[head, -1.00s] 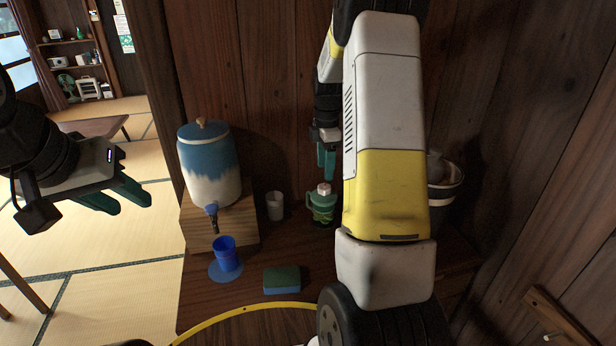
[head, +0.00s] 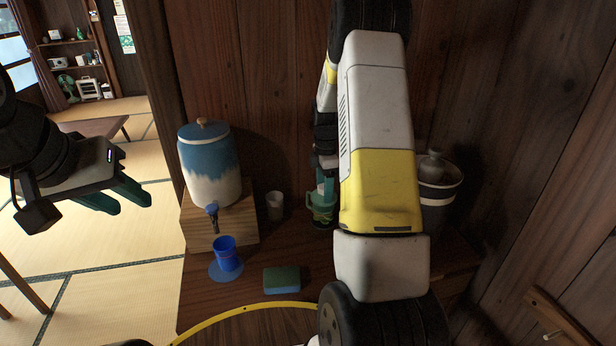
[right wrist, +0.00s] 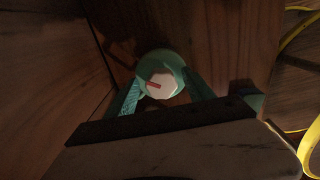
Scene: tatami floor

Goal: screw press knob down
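The press (head: 319,214) is a small green vessel on the wooden counter by the back wall. Its pale, many-sided knob (right wrist: 160,84) carries a red mark and sits on a round green top in the right wrist view. My right gripper (head: 325,185) is directly over the press, pointing down. In the right wrist view its teal fingers (right wrist: 163,88) are spread to either side of the round top; contact is not clear. My arm hides part of the press in the head view. My left gripper (head: 128,200) is open and empty at the left, away from the counter.
A blue-and-white dispenser (head: 209,170) stands on a wooden box (head: 222,237), left of a pale cup (head: 275,206). A blue cup (head: 227,256) and a sponge (head: 282,280) are in front. A dark-banded pot (head: 440,195) stands right of my arm, near the wall.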

